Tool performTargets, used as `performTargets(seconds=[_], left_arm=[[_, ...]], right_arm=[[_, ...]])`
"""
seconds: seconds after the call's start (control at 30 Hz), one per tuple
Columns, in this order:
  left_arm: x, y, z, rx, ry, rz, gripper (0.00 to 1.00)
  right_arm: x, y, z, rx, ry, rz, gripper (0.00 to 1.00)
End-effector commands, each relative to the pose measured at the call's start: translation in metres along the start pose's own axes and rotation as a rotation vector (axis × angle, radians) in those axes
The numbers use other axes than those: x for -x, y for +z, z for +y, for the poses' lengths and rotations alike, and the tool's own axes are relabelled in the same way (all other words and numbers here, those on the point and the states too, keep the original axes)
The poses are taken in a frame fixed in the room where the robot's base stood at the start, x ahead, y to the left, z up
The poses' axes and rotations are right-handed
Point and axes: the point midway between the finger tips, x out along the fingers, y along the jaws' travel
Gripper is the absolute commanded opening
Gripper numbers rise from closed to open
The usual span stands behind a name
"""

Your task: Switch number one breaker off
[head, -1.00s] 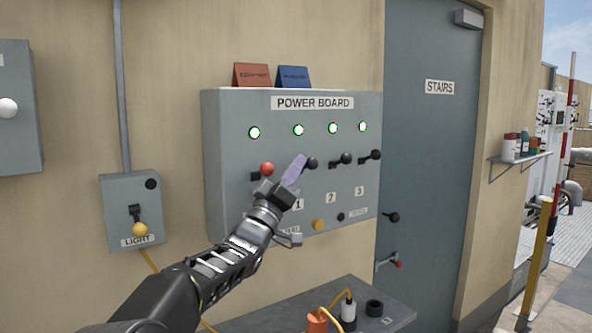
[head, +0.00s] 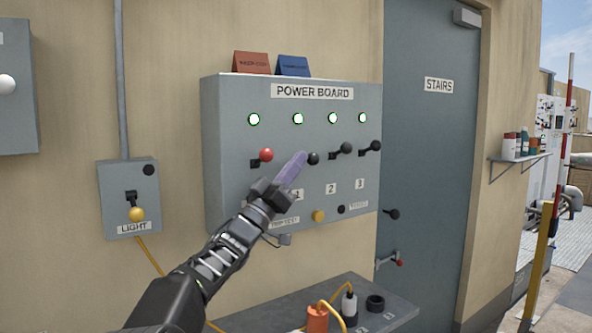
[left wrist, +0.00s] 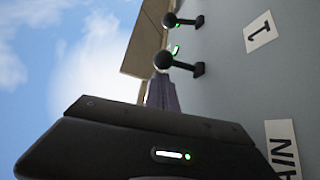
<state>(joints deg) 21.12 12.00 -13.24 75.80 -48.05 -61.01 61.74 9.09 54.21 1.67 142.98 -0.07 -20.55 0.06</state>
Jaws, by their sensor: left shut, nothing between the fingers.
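The grey power board (head: 230,190) hangs on the wall with a row of levers under green lit lamps. The number one breaker lever has a black knob (head: 313,158) above the label 1; its lamp (head: 298,118) is lit green. My left gripper (head: 298,158) is shut and empty, its purple fingers just left of that knob in the head view; I cannot tell if they touch it. In the left wrist view the fingers (left wrist: 162,92) end close to a black knob (left wrist: 163,61), near the label 1 (left wrist: 260,32). My right gripper is not in view.
A red-knobbed lever (head: 266,155) is left of the fingers. Black levers 2 (head: 345,149) and 3 (head: 374,146) are to the right. A yellow button (head: 319,215) is below. A shelf (head: 385,318) with a plug and cable juts out underneath.

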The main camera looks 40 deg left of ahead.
Motion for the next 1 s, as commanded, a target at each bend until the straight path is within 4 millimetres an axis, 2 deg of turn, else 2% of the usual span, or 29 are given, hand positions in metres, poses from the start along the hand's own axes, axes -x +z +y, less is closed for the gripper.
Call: performTargets(seconds=[0.03, 0.3, 0.5, 0.77, 0.87, 1.0], left_arm=[[0.005, 0.008, -0.002, -0.019, 0.015, -0.003, 0.00], [0.013, 0.017, -0.006, -0.013, 0.010, -0.004, 0.00], [0.017, 0.022, -0.010, -0.012, 0.010, -0.004, 0.00], [0.017, 0.019, -0.009, -0.012, 0.010, -0.002, 0.00], [0.022, 0.019, -0.010, -0.013, 0.010, -0.002, 0.00], [0.040, 0.021, -0.010, -0.012, 0.009, -0.002, 0.00]], right_arm=[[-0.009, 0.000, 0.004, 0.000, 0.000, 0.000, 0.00], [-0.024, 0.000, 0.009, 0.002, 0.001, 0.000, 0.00], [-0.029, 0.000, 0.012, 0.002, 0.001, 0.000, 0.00], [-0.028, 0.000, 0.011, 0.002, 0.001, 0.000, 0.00], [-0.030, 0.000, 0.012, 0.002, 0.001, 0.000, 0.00], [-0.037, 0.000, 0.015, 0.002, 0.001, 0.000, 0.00]])
